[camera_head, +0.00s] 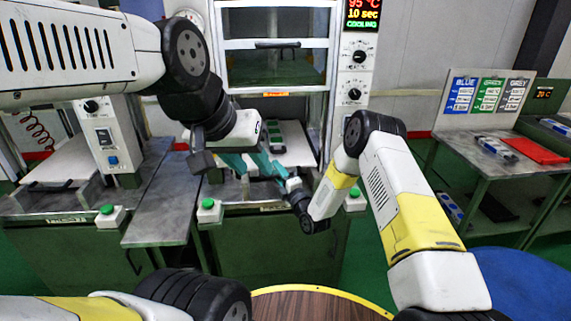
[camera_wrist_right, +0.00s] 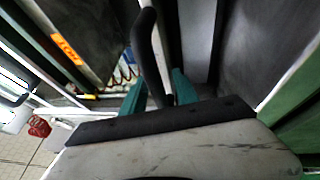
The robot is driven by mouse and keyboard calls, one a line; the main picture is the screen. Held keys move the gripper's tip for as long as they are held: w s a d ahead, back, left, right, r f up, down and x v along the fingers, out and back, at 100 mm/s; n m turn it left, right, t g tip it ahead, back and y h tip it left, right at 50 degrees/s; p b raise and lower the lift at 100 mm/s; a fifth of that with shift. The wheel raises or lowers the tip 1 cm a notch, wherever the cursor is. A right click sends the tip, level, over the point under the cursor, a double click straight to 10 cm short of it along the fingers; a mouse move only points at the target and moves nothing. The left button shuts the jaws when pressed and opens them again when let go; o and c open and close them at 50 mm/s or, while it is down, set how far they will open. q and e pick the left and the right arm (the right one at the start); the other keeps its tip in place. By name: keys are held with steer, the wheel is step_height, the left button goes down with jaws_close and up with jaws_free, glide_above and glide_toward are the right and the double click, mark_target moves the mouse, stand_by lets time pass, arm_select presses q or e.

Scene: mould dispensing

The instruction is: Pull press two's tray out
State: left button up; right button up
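Press two (camera_head: 276,60) stands in the middle of the head view, with its pale tray (camera_head: 298,150) at its front opening. My right gripper (camera_head: 264,165) is at the front of this tray. In the right wrist view its two teal fingers (camera_wrist_right: 160,92) stand on either side of a black handle (camera_wrist_right: 147,45) and appear shut on it. My left gripper (camera_head: 236,160) is close to the left of the right one. Its arm comes in from the upper left and its fingers are partly hidden, so its opening is unclear.
A display above press two (camera_head: 363,15) reads 95 °C, 10 sec, COOLING. Green-button boxes (camera_head: 209,210) stand on the front. Another press's pale tray (camera_head: 62,165) is at the left. A side table (camera_head: 490,160) with a red tray (camera_head: 535,150) stands right. A round wooden top (camera_head: 315,304) is near me.

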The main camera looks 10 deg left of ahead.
steer(key=shift+w+a, duration=0.15)
steer(key=shift+w, duration=0.05)
steer(key=shift+c, duration=0.3)
steer(key=c, duration=0.7)
steer(key=shift+r, duration=0.15)
jaws_close()
